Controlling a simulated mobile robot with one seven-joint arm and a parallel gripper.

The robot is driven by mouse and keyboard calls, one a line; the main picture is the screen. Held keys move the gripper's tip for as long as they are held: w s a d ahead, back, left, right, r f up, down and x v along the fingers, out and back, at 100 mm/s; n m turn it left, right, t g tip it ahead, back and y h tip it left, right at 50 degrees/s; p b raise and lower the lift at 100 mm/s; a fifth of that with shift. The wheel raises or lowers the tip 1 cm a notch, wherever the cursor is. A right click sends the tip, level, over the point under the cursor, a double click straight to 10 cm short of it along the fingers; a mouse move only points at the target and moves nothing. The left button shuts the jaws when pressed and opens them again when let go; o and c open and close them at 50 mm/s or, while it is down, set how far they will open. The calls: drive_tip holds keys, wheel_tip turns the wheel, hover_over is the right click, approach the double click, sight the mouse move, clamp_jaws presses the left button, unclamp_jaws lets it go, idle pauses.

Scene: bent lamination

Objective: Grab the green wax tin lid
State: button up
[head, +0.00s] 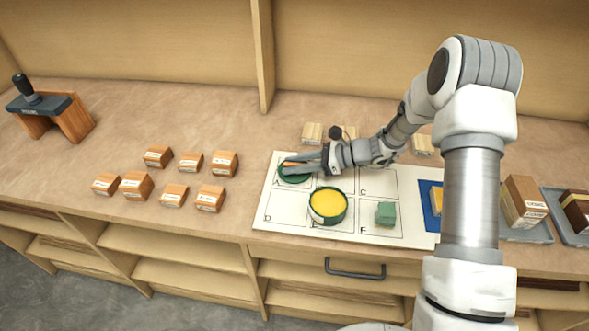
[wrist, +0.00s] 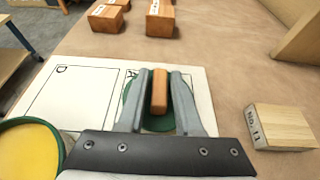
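The green wax tin lid (head: 294,178) is a round green disc lying on the white sheet near square A. It has a wooden bar handle on top (wrist: 160,91). My gripper (head: 287,165) is low over the lid. In the wrist view my gripper (wrist: 161,74) has one finger on each side of the handle. The fingers look open with narrow gaps beside the handle; contact is hard to make out. The fingers and palm hide part of the lid. The open green tin (head: 327,205) with yellow wax stands at square E, also at lower left in the wrist view (wrist: 28,150).
A green block (head: 385,213) sits at square F. Pale wooden blocks (head: 312,133) stand behind the sheet, one at right in the wrist view (wrist: 280,125). Several brown blocks (head: 137,185) stand left. A blue mat and trays are at right. A wooden wall closes the back.

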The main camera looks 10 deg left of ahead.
clamp_jaws()
drive_tip(key=shift+r, duration=0.2)
